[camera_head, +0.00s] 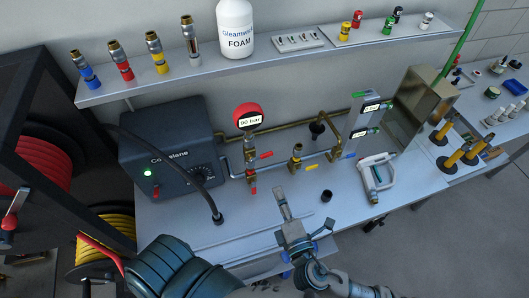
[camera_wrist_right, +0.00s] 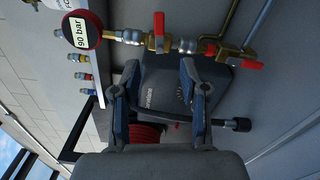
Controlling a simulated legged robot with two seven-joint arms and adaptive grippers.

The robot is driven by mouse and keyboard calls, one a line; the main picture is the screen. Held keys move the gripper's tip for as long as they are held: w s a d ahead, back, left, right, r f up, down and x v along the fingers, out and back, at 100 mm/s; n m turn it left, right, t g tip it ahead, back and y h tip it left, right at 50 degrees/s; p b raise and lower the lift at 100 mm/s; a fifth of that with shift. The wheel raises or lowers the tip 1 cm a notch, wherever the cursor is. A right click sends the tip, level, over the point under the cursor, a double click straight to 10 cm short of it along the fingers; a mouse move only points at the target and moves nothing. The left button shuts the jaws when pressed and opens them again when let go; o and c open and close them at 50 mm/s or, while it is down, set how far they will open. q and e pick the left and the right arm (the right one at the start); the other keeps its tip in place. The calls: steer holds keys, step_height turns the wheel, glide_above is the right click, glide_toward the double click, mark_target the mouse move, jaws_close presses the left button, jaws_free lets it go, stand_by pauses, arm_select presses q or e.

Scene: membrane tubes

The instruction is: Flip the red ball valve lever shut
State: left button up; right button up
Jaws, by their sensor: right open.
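A red lever (camera_head: 266,155) sits on the brass pipework right of the red 90 bar gauge (camera_head: 249,117); a second red lever (camera_head: 253,190) hangs below the gauge. In the right wrist view, one red lever (camera_wrist_right: 158,23) stands crosswise to its brass valve. Another red lever (camera_wrist_right: 221,50) lies roughly along the pipe. I cannot tell which one the task means. My right gripper (camera_head: 305,212) is open and empty in front of the pipework, apart from the levers; its spread fingers also show in the right wrist view (camera_wrist_right: 158,70). My left gripper is out of view.
A dark pump box (camera_head: 168,148) with a black hose stands left of the pipework. A white handled tool (camera_head: 377,172) and a small black cup (camera_head: 326,196) are to the right. A shelf (camera_head: 215,73) with couplings and a foam bottle (camera_head: 236,28) runs above.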

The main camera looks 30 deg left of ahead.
steer(key=p, duration=0.1)
glide_toward(267, 156)
steer(key=x, duration=0.5)
steer(key=shift+w, duration=0.2)
steer(key=x, duration=0.5)
steer(key=shift+s+a+f, duration=0.15)
steer(key=shift+a, duration=0.4)
steer(key=shift+d, duration=0.55)
steer(key=c, duration=0.8)
jaws_close()
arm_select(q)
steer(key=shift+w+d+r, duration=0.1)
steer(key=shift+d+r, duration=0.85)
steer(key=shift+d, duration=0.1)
